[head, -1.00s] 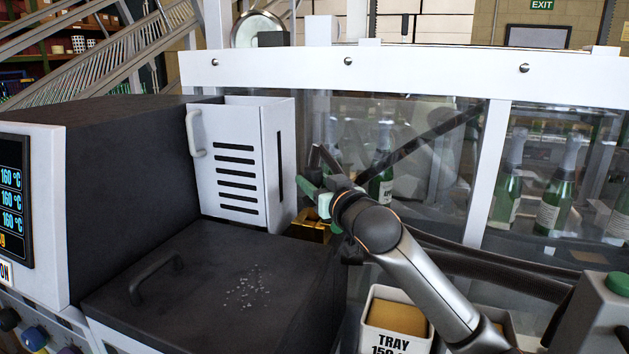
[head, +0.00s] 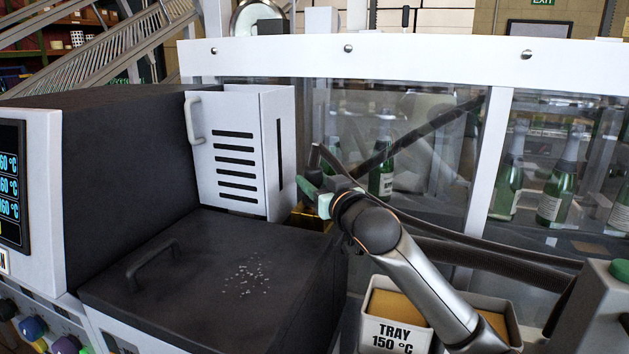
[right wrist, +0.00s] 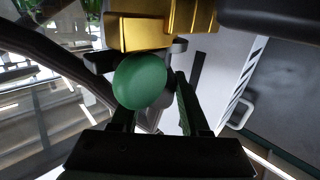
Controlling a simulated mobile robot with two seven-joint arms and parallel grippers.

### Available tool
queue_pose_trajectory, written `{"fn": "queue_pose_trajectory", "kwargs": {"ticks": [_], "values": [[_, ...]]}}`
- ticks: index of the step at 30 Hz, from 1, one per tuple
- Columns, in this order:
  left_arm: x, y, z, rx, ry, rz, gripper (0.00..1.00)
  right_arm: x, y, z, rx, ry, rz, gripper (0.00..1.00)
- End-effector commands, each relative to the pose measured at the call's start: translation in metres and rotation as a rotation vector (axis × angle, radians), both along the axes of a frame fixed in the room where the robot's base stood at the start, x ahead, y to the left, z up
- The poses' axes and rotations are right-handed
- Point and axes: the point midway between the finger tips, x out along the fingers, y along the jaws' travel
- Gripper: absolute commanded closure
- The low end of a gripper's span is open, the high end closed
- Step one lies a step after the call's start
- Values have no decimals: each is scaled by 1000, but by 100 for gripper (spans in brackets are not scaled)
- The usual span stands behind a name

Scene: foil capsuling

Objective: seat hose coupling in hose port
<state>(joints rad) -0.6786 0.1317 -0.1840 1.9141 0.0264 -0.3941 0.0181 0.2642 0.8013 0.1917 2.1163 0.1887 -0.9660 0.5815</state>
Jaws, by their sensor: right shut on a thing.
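My right gripper (head: 318,190) is beyond the right rear corner of the dark-lidded machine, its jaws mostly hidden by my wrist. In the right wrist view, the fingers (right wrist: 158,95) are closed around the base of a rounded green piece (right wrist: 140,80), which seems to be the grip of the hose coupling. A dark hose (head: 440,222) curves from near the gripper to the right; it also shows in the right wrist view (right wrist: 45,45). A gold block (right wrist: 150,30) is just beyond the green piece. The coupling's front end and the port opening are hidden. My left gripper is out of view.
The black lid (head: 200,265) with its handle is front left. A white slotted guard (head: 237,150) stands left of the gripper. A clear panel in a white frame (head: 420,67) with bottles behind it closes the back. A white tray (head: 393,335) is below my right arm.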

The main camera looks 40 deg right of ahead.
Motion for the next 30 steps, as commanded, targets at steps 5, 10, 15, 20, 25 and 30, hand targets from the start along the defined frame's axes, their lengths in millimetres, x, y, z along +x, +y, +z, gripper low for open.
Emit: {"fn": "queue_pose_trajectory", "kwargs": {"ticks": [5,10,15,20,25,30], "values": [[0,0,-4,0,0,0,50,0,0,-5,-1,-2,0,100],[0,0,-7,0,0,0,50,0,0,-9,-1,-2,0,100],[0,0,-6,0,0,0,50,0,0,-8,-1,-2,0,39],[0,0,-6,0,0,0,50,0,0,-8,0,-1,0,21],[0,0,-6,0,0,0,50,0,0,-9,0,0,0,20],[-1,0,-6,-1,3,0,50,0,0,-10,1,2,0,20]]}}
